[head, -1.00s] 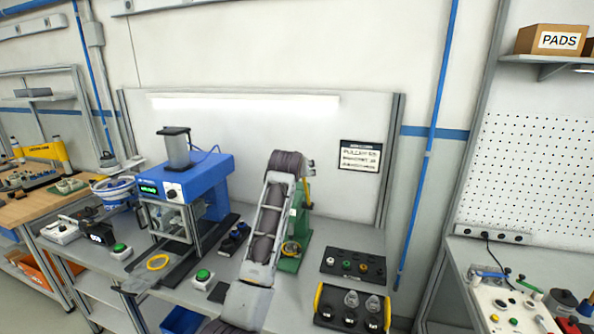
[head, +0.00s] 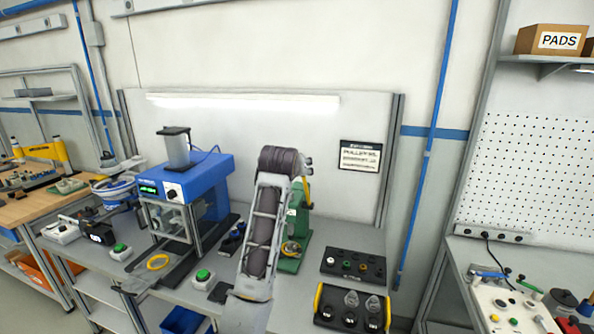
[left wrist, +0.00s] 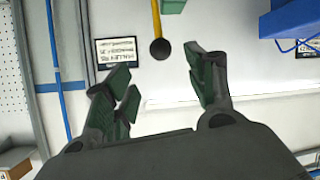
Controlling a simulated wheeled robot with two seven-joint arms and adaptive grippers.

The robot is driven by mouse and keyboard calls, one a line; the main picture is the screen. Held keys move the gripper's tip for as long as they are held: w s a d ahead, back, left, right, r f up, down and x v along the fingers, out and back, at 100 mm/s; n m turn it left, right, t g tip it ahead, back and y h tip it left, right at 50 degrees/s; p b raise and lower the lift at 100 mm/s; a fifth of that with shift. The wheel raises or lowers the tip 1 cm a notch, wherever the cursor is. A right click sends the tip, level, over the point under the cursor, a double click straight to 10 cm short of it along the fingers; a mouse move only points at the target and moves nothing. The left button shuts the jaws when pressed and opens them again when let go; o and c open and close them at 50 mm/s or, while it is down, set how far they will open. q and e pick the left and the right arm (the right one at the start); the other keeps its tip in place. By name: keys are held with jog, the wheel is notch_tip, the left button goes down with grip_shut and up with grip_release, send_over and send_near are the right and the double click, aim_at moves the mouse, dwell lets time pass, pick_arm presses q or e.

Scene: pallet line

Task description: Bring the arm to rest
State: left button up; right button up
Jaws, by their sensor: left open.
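My left arm rises through the middle of the head view, in front of the bench. Its gripper is largely hidden there behind my own arm links. In the left wrist view my left gripper (left wrist: 162,72) is open, with dark green finger pads spread apart and nothing between them. A yellow lever with a black ball knob (left wrist: 160,49) shows beyond the fingers; no contact is visible. My right gripper is in neither view.
Behind my arm stands a green hand press (head: 292,262). A blue press (head: 205,172) is to its left. A black parts tray (head: 352,266) and a yellow-ended tray (head: 340,314) lie to the right. A sign (head: 359,156) hangs behind.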

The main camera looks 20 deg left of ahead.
pick_arm(q)
jog(key=s+a+f+m+g, duration=0.1)
jog(key=s+f, duration=0.4)
jog(key=f, duration=0.4)
jog(key=s+a+f+g, duration=0.1)
jog(key=s+f+g, duration=0.1)
jog(key=s+f, duration=0.55)
jog(key=s+a+f+m+g, duration=0.1)
jog(key=s+f, duration=0.3)
jog(key=f, duration=0.6)
jog(key=s+f+m+g, duration=0.15)
jog(key=s+f, duration=0.25)
jog(key=s, duration=0.5)
jog(key=s+f+m+g+h, duration=0.1)
jog(key=s+f+g, duration=0.1)
jog(key=s+f, duration=0.5)
jog(key=s+f+m+g, duration=0.1)
jog(key=s+f+g, duration=0.1)
jog(key=s, duration=0.8)
jog(key=s+f+g+b, duration=0.1)
jog(key=s+f+b, duration=0.15)
jog(key=f, duration=3.25)
jog(key=s+a+f+g+b, duration=0.1)
jog(key=s+a+f, duration=0.2)
jog(key=s+f, duration=1.9)
jog(key=shift+s+a+b, duration=0.15)
jog(key=shift+s+b, duration=0.15)
jog(key=shift+s, duration=0.2)
